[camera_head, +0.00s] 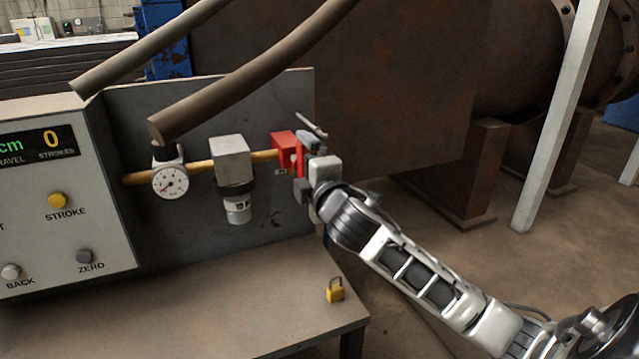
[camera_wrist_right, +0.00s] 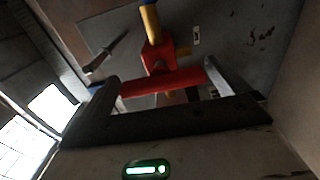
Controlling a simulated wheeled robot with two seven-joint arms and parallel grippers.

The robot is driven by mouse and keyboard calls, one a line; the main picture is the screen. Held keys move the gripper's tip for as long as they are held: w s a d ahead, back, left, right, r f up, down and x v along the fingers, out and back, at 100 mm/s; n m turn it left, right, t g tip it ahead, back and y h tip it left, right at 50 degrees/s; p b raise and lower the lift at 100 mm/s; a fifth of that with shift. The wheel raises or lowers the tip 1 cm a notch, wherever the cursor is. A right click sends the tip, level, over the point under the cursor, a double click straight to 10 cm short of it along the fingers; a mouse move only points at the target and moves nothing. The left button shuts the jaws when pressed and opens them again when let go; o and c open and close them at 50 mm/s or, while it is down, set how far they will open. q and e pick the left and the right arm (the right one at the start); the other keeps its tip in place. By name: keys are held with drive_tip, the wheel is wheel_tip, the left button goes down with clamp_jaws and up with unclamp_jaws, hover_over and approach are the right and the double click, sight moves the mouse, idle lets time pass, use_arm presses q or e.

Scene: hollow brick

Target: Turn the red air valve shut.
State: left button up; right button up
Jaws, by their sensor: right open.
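The red air valve (camera_head: 285,148) sits at the right end of a yellow-brown pipe on the grey panel. My right gripper (camera_head: 304,165) is at the valve, partly hiding its right side. In the right wrist view the valve's red body (camera_wrist_right: 157,58) sits ahead, with its red handle bar (camera_wrist_right: 150,84) lying crosswise between the open fingers of my right gripper (camera_wrist_right: 164,84). The bar spans most of the gap. I cannot tell whether either finger touches it. My left gripper is not in view.
A pressure gauge (camera_head: 171,182) and a filter unit (camera_head: 232,160) hang on the pipe left of the valve. A control box (camera_head: 60,200) stands further left. A yellow padlock (camera_head: 335,291) lies on the table (camera_head: 230,310). Thick hoses (camera_head: 250,70) cross above.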

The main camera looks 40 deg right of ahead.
use_arm(q)
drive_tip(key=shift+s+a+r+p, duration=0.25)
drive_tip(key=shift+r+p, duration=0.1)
drive_tip(key=shift+p, duration=0.7)
use_arm(e)
drive_tip(key=v, duration=1.5)
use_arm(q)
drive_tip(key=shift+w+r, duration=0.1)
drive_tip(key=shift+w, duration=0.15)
use_arm(e)
drive_tip(key=shift+s+a, duration=0.1)
drive_tip(key=shift+s, duration=0.05)
drive_tip(key=s+a+f+m+g+y, duration=0.1)
drive_tip(key=a+f+m+g+y, duration=0.15)
drive_tip(key=f, duration=0.65)
drive_tip(key=s+a+f+m+g+y, duration=0.1)
drive_tip(key=a+f+m+g, duration=0.15)
drive_tip(key=f, duration=0.65)
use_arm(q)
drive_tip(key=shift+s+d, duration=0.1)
use_arm(e)
drive_tip(key=s+a+f+m+g+y, duration=0.2)
drive_tip(key=s+a+f+m, duration=0.5)
drive_tip(key=a+f, duration=0.4)
wheel_tip(320, 180, down, 3)
drive_tip(key=shift+s+r+m+g+y, duration=0.1)
drive_tip(key=shift+s+m+g+y, duration=0.35)
drive_tip(key=shift+s, duration=0.45)
